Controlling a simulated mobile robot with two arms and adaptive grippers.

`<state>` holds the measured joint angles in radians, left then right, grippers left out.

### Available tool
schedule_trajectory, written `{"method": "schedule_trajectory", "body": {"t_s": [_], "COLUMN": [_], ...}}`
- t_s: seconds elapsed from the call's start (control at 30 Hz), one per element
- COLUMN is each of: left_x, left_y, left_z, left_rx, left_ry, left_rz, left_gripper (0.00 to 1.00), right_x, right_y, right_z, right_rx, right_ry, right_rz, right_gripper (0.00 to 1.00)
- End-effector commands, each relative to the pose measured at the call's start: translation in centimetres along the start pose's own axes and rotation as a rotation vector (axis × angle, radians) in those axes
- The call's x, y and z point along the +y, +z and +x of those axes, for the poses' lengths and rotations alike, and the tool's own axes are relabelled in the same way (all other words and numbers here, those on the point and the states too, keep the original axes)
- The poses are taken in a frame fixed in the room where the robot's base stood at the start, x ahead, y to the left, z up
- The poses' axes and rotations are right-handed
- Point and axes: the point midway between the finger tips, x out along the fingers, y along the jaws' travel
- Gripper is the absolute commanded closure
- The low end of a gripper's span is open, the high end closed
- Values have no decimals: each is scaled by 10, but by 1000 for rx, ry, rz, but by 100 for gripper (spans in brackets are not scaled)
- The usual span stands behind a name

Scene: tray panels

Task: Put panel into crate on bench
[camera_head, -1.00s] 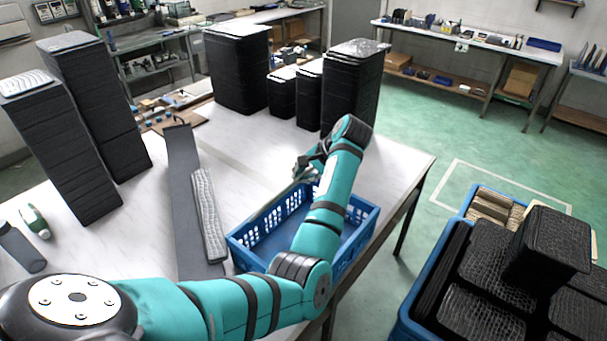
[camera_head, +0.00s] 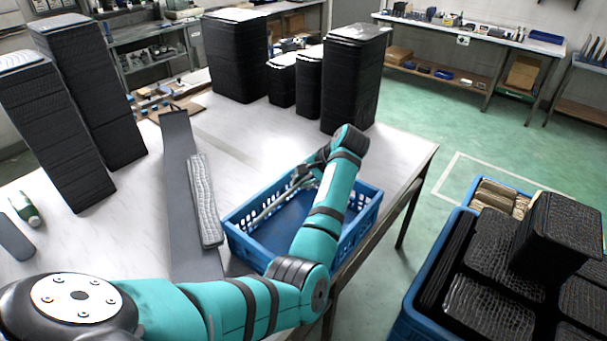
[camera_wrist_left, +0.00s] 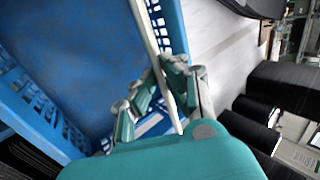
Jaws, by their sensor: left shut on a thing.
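The blue crate (camera_head: 362,222) stands on the white bench (camera_head: 262,158) near its right front edge. My left gripper (camera_head: 303,178) is over the back part of the crate. It is shut on a thin pale panel (camera_head: 268,208), seen nearly edge-on, which slants across the crate opening. In the left wrist view the panel (camera_wrist_left: 149,32) runs between the fingers (camera_wrist_left: 158,86), beside the crate's slotted wall (camera_wrist_left: 172,22) and blue floor (camera_wrist_left: 75,60). Whether the panel touches the crate is unclear. My arm hides part of the crate. My right gripper is out of view.
A long grey strip (camera_head: 178,160) and a textured grey piece (camera_head: 204,200) lie left of the crate. Tall black stacks (camera_head: 355,85) stand at the back and left. A blue bin of black blocks (camera_head: 418,300) stands at the lower right. The bench centre is clear.

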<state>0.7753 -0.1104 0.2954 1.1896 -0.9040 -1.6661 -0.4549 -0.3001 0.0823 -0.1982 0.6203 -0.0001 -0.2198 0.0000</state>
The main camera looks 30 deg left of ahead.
Motion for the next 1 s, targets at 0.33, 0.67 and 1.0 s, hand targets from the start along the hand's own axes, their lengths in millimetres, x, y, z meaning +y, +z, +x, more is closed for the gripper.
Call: {"method": "schedule_trajectory", "body": {"t_s": [0.33, 0.67, 1.0], "left_x": [22, 34, 35], "left_y": [0, 0, 0], "left_z": [30, 46, 48], "left_rx": [0, 1, 1], "left_ry": [-1, -2, -1], "left_rz": [1, 0, 0], "left_gripper": [100, 100, 100], "right_x": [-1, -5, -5], "right_y": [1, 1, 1], "right_z": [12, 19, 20], "right_rx": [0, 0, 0], "right_ry": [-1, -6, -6], "right_rz": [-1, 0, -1], "right_gripper": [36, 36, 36]}}
